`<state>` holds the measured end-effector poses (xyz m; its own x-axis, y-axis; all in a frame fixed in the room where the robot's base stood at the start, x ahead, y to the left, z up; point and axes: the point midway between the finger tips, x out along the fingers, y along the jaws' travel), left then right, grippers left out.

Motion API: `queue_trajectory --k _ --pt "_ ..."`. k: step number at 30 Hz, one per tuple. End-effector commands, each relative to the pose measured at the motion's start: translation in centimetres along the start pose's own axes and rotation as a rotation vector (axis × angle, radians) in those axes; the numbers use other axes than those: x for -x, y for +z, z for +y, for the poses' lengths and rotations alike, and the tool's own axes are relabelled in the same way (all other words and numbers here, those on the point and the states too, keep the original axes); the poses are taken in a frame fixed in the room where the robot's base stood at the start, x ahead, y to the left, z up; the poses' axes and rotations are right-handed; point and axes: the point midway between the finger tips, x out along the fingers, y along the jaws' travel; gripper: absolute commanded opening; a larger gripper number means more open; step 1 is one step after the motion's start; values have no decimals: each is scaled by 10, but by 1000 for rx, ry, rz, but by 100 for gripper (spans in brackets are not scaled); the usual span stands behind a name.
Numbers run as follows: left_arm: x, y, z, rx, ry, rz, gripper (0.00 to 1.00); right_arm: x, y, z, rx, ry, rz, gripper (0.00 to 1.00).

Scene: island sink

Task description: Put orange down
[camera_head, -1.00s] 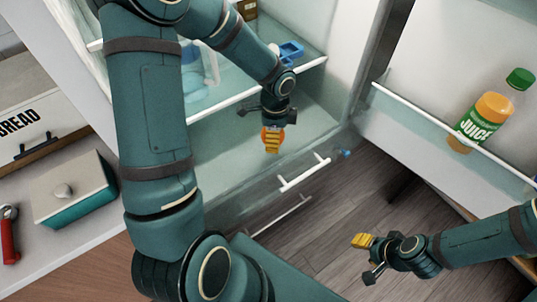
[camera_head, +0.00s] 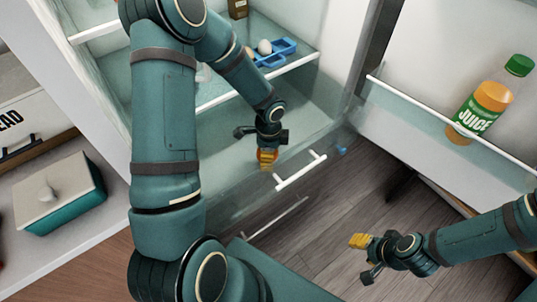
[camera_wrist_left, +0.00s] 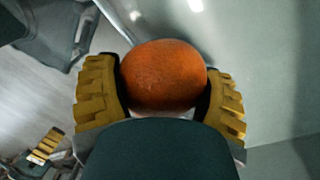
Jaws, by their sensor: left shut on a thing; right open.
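The orange (camera_wrist_left: 165,75) sits between the yellow-padded fingers of my left gripper (camera_wrist_left: 160,100) in the left wrist view. In the head view my left gripper (camera_head: 267,158) hangs over the open fridge drawer (camera_head: 225,150), near its front edge, and mostly hides the orange. The gripper is shut on the orange; I cannot tell whether the orange touches the drawer floor. My right gripper (camera_head: 362,257) is open and empty over the wooden floor at the lower right.
A juice bottle (camera_head: 484,100) stands in the fridge door shelf (camera_head: 430,110). A blue egg tray (camera_head: 276,55) with an egg is on the shelf above the drawer. A teal box (camera_head: 62,195) is on the counter at left. The drawer around the gripper looks clear.

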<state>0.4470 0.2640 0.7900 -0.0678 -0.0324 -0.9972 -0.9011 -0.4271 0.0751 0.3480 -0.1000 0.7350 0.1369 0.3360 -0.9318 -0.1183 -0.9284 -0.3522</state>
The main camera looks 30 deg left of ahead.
Motion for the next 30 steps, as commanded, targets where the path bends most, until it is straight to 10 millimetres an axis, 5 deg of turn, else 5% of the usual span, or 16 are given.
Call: queue_trajectory --k 5,6,7,19,30 --pt "-4 0 0 0 0 0 29 -3 0 1 0 0 1 47" --pt "-3 0 0 0 0 0 89 -2 0 1 0 0 1 47" --pt "-3 0 0 0 0 0 99 -2 0 1 0 0 1 47" --pt "8 0 0 1 -2 1 100 3 0 -1 0 0 -1 47" --pt "81 0 -1 2 -3 1 100 23 2 -8 -2 -1 -10 47"
